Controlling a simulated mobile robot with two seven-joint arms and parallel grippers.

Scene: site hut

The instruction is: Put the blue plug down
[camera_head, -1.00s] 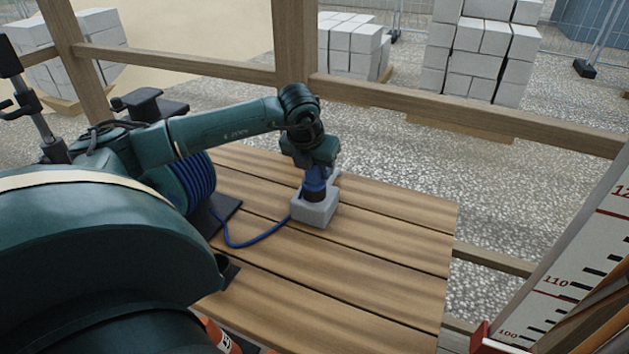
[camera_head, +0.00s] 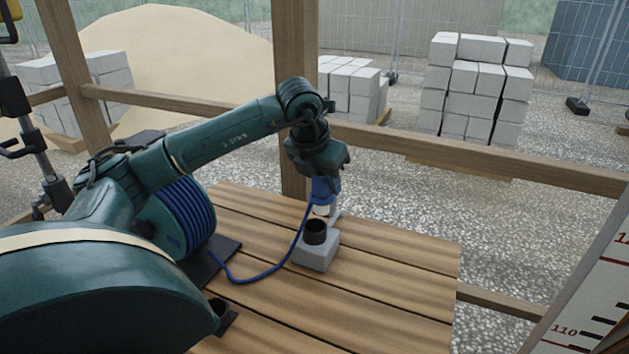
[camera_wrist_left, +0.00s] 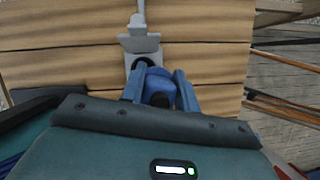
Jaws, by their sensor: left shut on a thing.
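My left gripper (camera_head: 323,183) is shut on the blue plug (camera_wrist_left: 159,88), between its two blue fingers in the left wrist view. The socket's dark opening shows empty on top of a grey block (camera_head: 315,256) standing on the wooden table (camera_head: 390,275). A blue cable (camera_head: 281,262) runs from the plug to a blue cable reel (camera_head: 186,222). The fingers largely hide the plug in the head view. My right gripper is out of view.
The reel stands on a dark base plate (camera_head: 226,262) at the table's left. Wooden rails (camera_head: 470,155) and a post (camera_head: 293,90) stand behind the table. A red-marked measuring board (camera_head: 590,305) is at the right. The table's right and front planks are clear.

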